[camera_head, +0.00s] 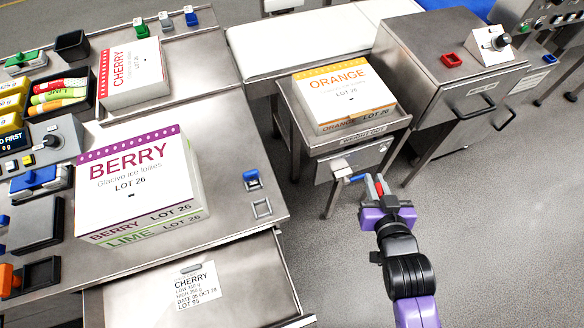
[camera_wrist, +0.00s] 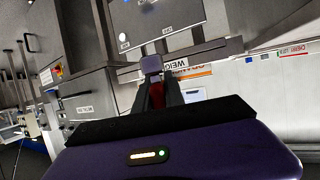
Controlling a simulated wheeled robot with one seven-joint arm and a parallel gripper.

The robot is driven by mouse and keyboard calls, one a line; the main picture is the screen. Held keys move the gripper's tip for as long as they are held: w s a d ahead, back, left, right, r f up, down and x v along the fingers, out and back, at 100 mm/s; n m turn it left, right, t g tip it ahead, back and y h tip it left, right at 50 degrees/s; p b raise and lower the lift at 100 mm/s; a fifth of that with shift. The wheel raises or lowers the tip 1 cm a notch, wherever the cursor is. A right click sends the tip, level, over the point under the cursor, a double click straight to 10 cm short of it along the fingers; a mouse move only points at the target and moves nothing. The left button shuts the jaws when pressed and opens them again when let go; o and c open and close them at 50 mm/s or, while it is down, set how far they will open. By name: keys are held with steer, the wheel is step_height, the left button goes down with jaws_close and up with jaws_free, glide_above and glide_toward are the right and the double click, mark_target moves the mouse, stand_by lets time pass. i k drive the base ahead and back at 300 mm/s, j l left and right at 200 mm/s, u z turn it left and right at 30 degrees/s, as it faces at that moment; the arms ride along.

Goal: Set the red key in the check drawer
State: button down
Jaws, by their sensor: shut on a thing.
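My gripper (camera_head: 375,182) is in front of the weigh-out stand, over the floor. It is shut on a small red piece (camera_head: 379,188), taken to be the red key. In the wrist view the red piece (camera_wrist: 157,95) shows between the dark fingers (camera_wrist: 157,90), which hide most of it. An open drawer (camera_head: 130,300) at the lower left holds a sheet (camera_head: 198,287) reading CHERRY, LOT 95. No readable label says check, so I cannot tell for certain which drawer that is.
The weigh-out stand (camera_head: 362,139) bears an ORANGE box (camera_head: 345,92). A blue key (camera_head: 252,178) and an empty square frame (camera_head: 262,208) are at the left table's edge. Floor between is clear.

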mark_target(250, 287)
steer(key=k+j, duration=0.1)
steer(key=j, duration=0.3)
steer(key=k+j, duration=0.1)
steer(key=j, duration=0.25)
steer(key=k+j, duration=0.15)
steer(key=j, duration=0.25)
steer(key=k+j, duration=0.1)
steer(key=j, duration=0.25)
steer(key=k+j, duration=0.1)
steer(key=j, duration=0.3)
